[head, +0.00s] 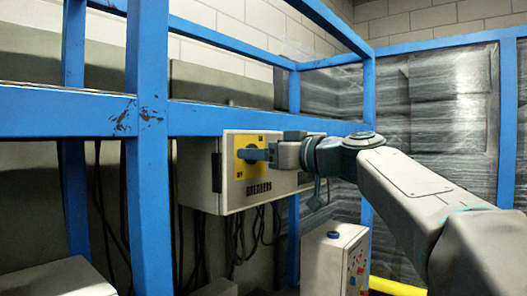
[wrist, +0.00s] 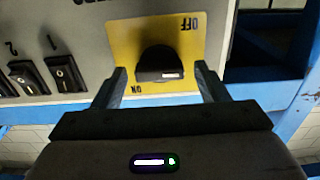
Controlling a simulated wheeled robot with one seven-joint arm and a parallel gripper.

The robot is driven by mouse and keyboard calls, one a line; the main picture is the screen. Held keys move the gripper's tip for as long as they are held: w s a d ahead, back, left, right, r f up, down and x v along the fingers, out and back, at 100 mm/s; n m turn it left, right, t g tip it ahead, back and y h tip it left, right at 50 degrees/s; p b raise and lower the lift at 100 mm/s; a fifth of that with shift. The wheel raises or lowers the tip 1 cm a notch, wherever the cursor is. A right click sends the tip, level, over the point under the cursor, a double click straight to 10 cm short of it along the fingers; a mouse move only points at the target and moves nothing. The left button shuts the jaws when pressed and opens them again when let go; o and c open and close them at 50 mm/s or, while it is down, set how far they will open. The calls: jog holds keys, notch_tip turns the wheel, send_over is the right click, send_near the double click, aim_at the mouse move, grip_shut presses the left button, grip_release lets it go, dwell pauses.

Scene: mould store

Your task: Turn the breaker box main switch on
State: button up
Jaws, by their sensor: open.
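In the wrist view the plate appears upside down, with OFF at upper right and ON at lower left. A pale mark shows on the knob's near face; I cannot tell its exact setting. My gripper (wrist: 161,73) is open, with one finger on each side of the knob and visible gaps. In the head view my gripper (head: 264,153) hides much of the switch.
Small black rocker switches (wrist: 65,73), numbered 1 and 2, sit beside the plate. A blue frame beam (head: 210,121) crosses just above the box. Dark cables (head: 240,235) hang below it. A grey control box with a blue button (head: 333,235) stands lower right.

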jog(key=c, duration=1)
jog(key=shift+w+d+f+m, duration=0.1)
jog(key=shift+f+m, duration=0.05)
jog(key=shift+m, duration=4.35)
jog(key=shift+w+d+f+m, duration=0.1)
jog(key=shift+m, duration=4.4)
jog(key=o, duration=1)
